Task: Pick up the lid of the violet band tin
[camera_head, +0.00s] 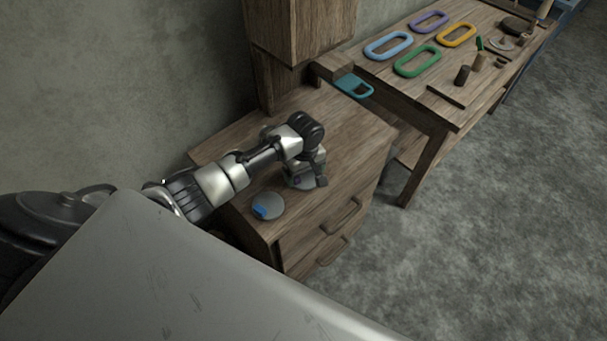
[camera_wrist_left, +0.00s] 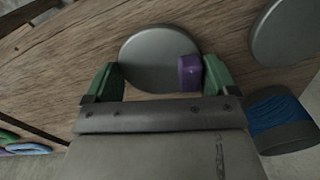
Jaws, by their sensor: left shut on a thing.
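My left gripper (camera_head: 307,180) is over the wooden drawer cabinet, its wrist pointing down. In the left wrist view its two green fingertips (camera_wrist_left: 160,79) are at opposite sides of a round grey lid (camera_wrist_left: 150,58) with a violet patch (camera_wrist_left: 189,73) near its right edge, and are shut on it. In the head view the grey round edge of this tin (camera_head: 301,185) shows partly below the gripper; the rest is hidden. Whether the lid is lifted off its tin I cannot tell. My right gripper is not in view.
A grey round tin with a blue patch (camera_head: 267,206) stands close by on the cabinet (camera_head: 345,135). Another grey disc (camera_wrist_left: 290,32) lies at the wrist view's top right. A workbench (camera_head: 437,104) with coloured rings stands to the right.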

